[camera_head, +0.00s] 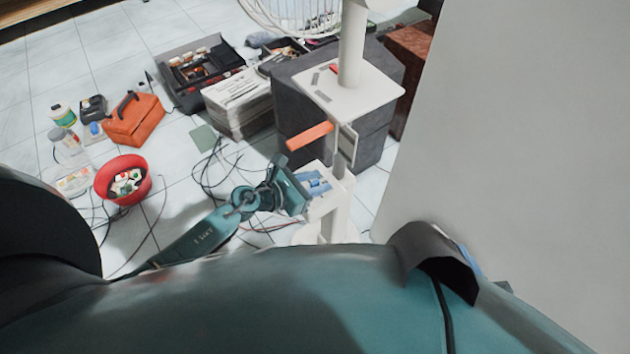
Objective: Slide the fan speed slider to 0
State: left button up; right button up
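The white fan stands at the upper middle, with a post (352,45), a flat control plate (345,92) and part of its wire cage (290,14). Small grey pieces and a red piece show on the plate. An orange bar-shaped handle (310,136) sticks out to the left below the plate, beside a narrow upright panel (347,146); it looks like the slider, but its setting cannot be read. My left gripper (316,183) is below the orange handle, apart from it, by a white bracket on the fan's lower post. Its finger gap is unclear. My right gripper is out of view.
A grey box (300,98) stands behind the fan. A stack of papers (238,103), a black tool case (200,72), an orange toolbox (133,120) and a red bucket (124,178) are at the left. Loose cables (212,172) lie on the tiles. A grey wall (530,150) closes the right.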

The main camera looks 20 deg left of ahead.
pick_arm(q)
jog(key=shift+c, duration=0.4)
grip_shut()
